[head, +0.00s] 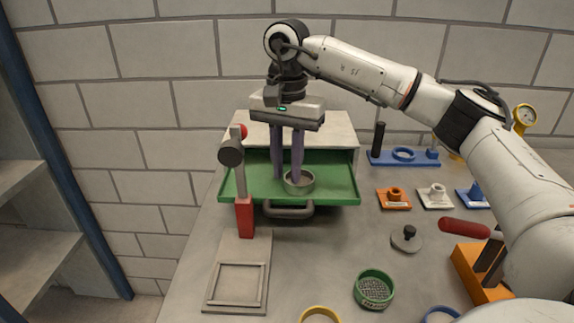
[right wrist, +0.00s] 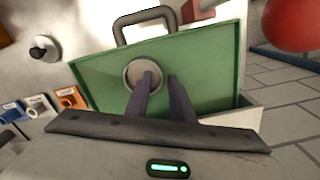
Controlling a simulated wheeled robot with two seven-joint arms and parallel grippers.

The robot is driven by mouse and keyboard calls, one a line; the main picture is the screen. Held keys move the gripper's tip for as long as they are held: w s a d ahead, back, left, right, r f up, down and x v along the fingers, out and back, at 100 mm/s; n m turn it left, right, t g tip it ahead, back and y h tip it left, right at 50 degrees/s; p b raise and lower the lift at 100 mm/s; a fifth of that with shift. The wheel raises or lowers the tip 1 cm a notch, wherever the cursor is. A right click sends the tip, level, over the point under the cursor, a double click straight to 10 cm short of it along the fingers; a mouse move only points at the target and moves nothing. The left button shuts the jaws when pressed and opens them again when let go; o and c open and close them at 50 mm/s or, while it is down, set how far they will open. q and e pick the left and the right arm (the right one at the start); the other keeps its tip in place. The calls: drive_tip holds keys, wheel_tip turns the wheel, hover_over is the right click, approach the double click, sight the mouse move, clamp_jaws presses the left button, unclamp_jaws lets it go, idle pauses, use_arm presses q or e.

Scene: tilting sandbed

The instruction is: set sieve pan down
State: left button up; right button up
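A round grey metal pan (head: 306,188), which looks like the sieve pan, rests in the shallow green tray (head: 340,190). It also shows in the right wrist view (right wrist: 133,78). My right gripper (head: 287,179) points down over the tray with its fingers visibly apart. One fingertip is at the inside of the pan and the other is outside, beside its wall. I see no contact of both fingers on the wall. In the right wrist view, the gripper (right wrist: 162,75) hides part of the pan's near edge. My left gripper is not in view.
A red-handled upright lever (head: 245,215) stands left of the tray. A green-rimmed mesh sieve (head: 374,289), a grey knobbed lid (head: 407,240) and an orange block (head: 393,198) sit on the bench. A grey frame plate (head: 238,285) lies front left. The bench in front of the tray handle (head: 289,212) is clear.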

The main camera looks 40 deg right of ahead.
sight(287, 174)
wheel_tip(287, 174, up, 12)
drive_tip(key=p, duration=0.2)
drive_tip(key=shift+r, duration=0.15)
idle(0.5)
idle(0.8)
